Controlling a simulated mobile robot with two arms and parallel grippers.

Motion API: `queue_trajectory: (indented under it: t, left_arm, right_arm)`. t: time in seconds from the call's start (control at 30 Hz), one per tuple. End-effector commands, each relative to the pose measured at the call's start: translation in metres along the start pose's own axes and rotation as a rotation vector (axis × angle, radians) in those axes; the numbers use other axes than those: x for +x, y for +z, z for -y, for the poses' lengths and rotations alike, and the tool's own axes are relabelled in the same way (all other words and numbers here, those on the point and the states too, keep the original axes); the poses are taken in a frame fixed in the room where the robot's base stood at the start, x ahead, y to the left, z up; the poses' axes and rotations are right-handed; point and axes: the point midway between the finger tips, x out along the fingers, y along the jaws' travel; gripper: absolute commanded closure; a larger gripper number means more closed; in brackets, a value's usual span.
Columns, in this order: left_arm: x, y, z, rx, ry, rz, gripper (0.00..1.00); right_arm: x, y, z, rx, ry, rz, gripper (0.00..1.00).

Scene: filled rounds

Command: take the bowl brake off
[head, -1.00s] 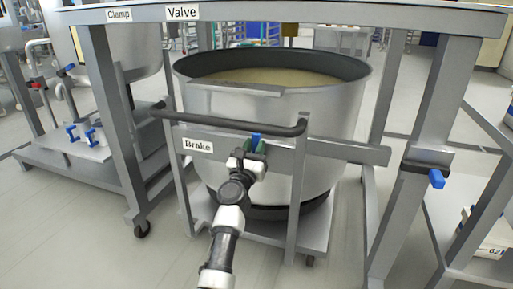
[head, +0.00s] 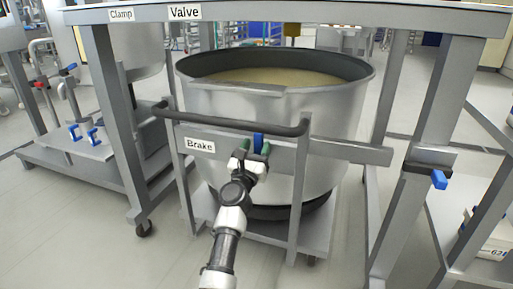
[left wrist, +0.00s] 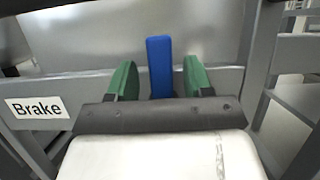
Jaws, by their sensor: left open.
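The steel bowl (head: 340,115) stands on its wheeled trolley (head: 270,236) under the frame and holds a pale mass. The brake handle is a blue upright lever (head: 258,141) on the trolley's crossbar, to the right of the Brake label (head: 200,146). My left gripper (head: 254,152) is at the lever. In the left wrist view, the blue lever (left wrist: 160,66) stands between my two green fingertips (left wrist: 158,80), with a gap on each side. The gripper is open. The lever's lower end is hidden behind the gripper body. My right gripper is not in view.
A dark push handle (head: 230,124) runs across just above the lever. A frame post with a blue clamp knob (head: 439,179) stands at the right. Another post (head: 115,120) stands at the left. The floor in front is clear.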

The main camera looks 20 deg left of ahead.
Motion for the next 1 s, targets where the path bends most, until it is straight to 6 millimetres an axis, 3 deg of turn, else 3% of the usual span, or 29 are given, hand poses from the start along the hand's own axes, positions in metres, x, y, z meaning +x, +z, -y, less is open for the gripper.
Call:
queue_trajectory:
  t: [0.5, 0.7, 1.0]
  left_arm:
    - [-0.091, -0.002, 0.000, -0.002, 0.000, -0.003, 0.49]
    - [-0.105, -0.001, 0.000, -0.002, 0.000, -0.002, 0.49]
    - [-0.105, -0.001, 0.000, -0.002, 0.000, -0.001, 0.49]
  right_arm:
    - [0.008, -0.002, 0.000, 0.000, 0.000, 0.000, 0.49]
    - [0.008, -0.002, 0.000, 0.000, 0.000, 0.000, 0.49]
    - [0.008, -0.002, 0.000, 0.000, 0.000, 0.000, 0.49]
